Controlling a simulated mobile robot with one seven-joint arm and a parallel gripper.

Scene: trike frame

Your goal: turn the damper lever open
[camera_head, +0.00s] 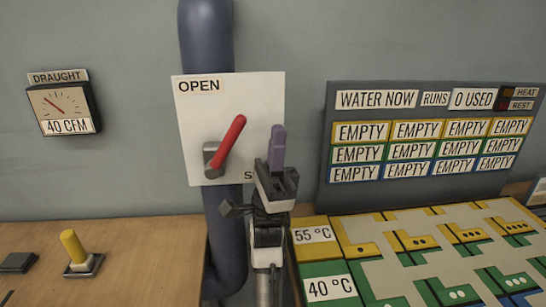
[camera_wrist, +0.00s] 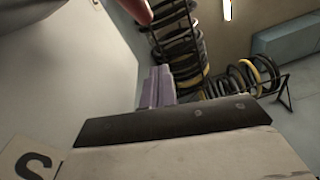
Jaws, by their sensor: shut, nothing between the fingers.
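The red damper lever (camera_head: 231,138) is mounted on a white plate (camera_head: 260,95) in the head view. It slants from its grey pivot block up and to the right. The plate reads OPEN at its upper left; the lower-right label is mostly hidden by my gripper, with only an S showing. My gripper (camera_head: 278,140) points up, its purple fingers shut and empty, to the right of the lever and apart from it in the picture. In the wrist view the purple fingers (camera_wrist: 157,88) are together, and a reddish end of the lever (camera_wrist: 137,10) shows at the top.
A blue pipe (camera_head: 206,40) runs behind the plate. A draught gauge (camera_head: 62,107) reads 40 CFM. A yellow-handled switch (camera_head: 76,250) stands on the wooden bench at left. A board of EMPTY labels (camera_head: 335,105) and a coloured tray table (camera_head: 385,285) are at right.

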